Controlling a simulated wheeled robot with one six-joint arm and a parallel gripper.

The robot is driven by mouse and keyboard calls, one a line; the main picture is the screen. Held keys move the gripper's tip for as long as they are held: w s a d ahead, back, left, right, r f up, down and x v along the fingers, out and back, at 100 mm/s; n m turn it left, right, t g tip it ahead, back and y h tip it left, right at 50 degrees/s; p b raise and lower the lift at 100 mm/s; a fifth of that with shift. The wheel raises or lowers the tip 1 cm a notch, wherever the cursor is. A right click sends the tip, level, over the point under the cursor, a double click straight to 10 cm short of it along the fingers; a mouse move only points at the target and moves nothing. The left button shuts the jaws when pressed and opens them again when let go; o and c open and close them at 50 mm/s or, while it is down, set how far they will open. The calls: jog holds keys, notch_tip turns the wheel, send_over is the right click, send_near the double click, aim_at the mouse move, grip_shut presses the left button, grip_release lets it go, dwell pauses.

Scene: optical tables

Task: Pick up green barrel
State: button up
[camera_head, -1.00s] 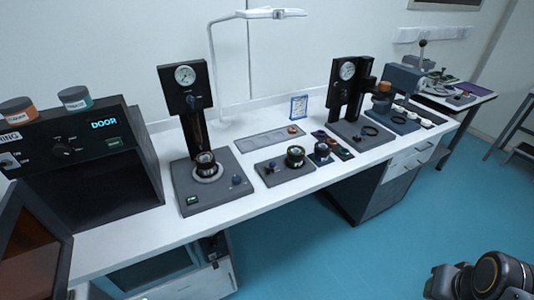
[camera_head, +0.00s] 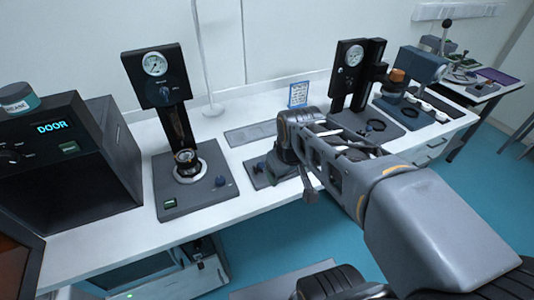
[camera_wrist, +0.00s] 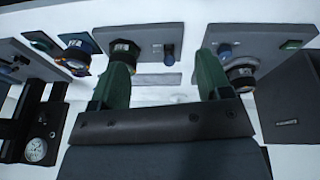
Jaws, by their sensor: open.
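A gauge press (camera_head: 156,64) with a round holder (camera_head: 188,160) stands left of my arm. A second gauge press (camera_head: 349,62) stands behind it to the right. A black box with a DOOR display (camera_head: 70,150) is at far left. A flat grey strip (camera_head: 247,133) lies near the wall.

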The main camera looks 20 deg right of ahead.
jog(key=o, duration=0.4)
jog(key=w+d+r+n, duration=0.1)
jog(key=w+n, duration=0.1)
jog(key=w, duration=0.1)
jog(key=w+d+r+n+g, duration=0.1)
jog(key=w+n, duration=0.1)
jog(key=w, duration=0.2)
jog(key=w+d+r+n+p, duration=0.1)
jog(key=w+d+n, duration=0.1)
jog(key=w, duration=0.2)
jog(key=shift+g, duration=0.3)
jog(key=shift+o, duration=0.5)
jog(key=w+d+n+g, duration=0.1)
jog(key=w+d+n, duration=0.3)
jog(key=w, duration=0.3)
jog(key=shift+f+n, duration=0.3)
jog(key=shift+n, duration=0.8)
jog(key=f, duration=0.5)
jog(key=w+f, duration=0.1)
jog(key=f, duration=0.2)
jog(key=shift+d+p, duration=0.3)
jog(key=shift+d, duration=0.05)
jog(key=shift+s+f+p, duration=0.15)
jog(key=shift+f+p, duration=0.25)
jog(key=shift+f, duration=2.65)
